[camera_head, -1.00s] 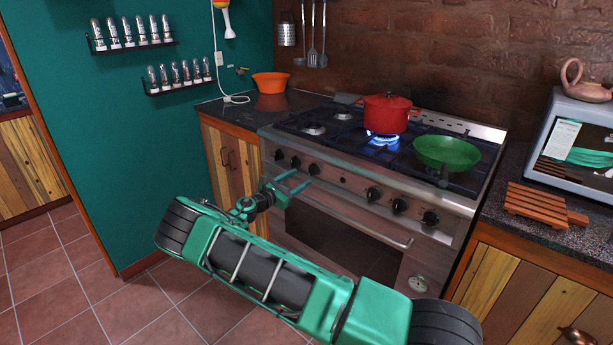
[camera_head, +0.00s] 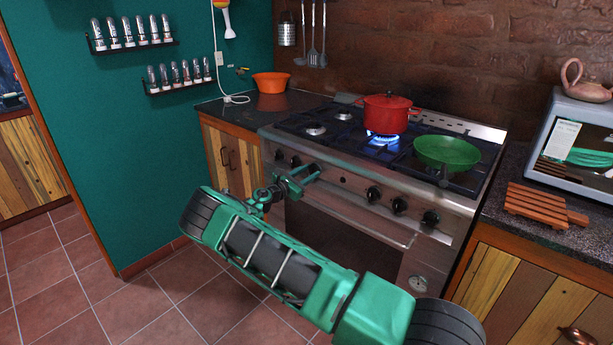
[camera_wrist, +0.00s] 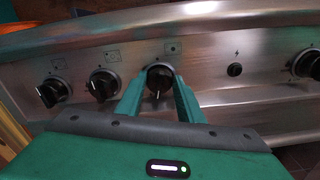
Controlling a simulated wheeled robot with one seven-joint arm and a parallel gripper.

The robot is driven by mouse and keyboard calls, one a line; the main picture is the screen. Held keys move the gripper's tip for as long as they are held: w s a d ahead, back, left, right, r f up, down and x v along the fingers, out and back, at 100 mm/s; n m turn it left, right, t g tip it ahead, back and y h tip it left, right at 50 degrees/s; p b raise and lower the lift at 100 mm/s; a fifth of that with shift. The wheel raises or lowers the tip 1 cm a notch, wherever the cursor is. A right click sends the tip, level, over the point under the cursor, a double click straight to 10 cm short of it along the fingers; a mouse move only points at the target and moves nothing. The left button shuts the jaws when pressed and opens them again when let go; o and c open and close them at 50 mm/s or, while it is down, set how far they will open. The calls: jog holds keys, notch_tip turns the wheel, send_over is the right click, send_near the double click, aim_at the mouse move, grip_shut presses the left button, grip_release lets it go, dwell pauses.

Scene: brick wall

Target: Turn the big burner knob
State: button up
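The stove's front panel (camera_head: 345,183) carries a row of black knobs. The third knob from the left shows in the wrist view (camera_wrist: 160,78), with its white mark pointing down and a small icon above it. In the head view it is partly hidden by my fingers (camera_head: 314,168). My gripper (camera_wrist: 158,92) is open, with one green finger on each side of this knob. I cannot tell whether the fingers touch it. In the head view my gripper (camera_head: 303,177) is at the panel's left half.
A blue flame (camera_head: 383,140) burns under a red pot (camera_head: 387,113), with a green pan (camera_head: 447,151) to its right. Two neighbouring knobs (camera_wrist: 103,85) (camera_wrist: 53,90) are left of my gripper. An oven handle (camera_head: 362,222) runs below the panel.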

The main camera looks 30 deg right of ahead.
jog(key=shift+a, duration=0.4)
jog(key=shift+d, duration=0.3)
jog(key=shift+s+d+m, duration=0.1)
jog(key=shift+d+m, duration=0.1)
jog(key=shift+m, duration=0.4)
jog(key=m, duration=0.7)
jog(key=shift+s+d, duration=0.2)
jog(key=shift+w+a+f+m, duration=0.1)
jog(key=shift+f+m, duration=0.1)
jog(key=shift+m, duration=3.9)
jog(key=shift+w+a+f+m, duration=0.1)
jog(key=shift+f+m, duration=0.05)
jog(key=shift+m, duration=3.95)
jog(key=shift+w+f+m, duration=0.1)
jog(key=shift+f+m, duration=0.1)
jog(key=shift+m, duration=3.9)
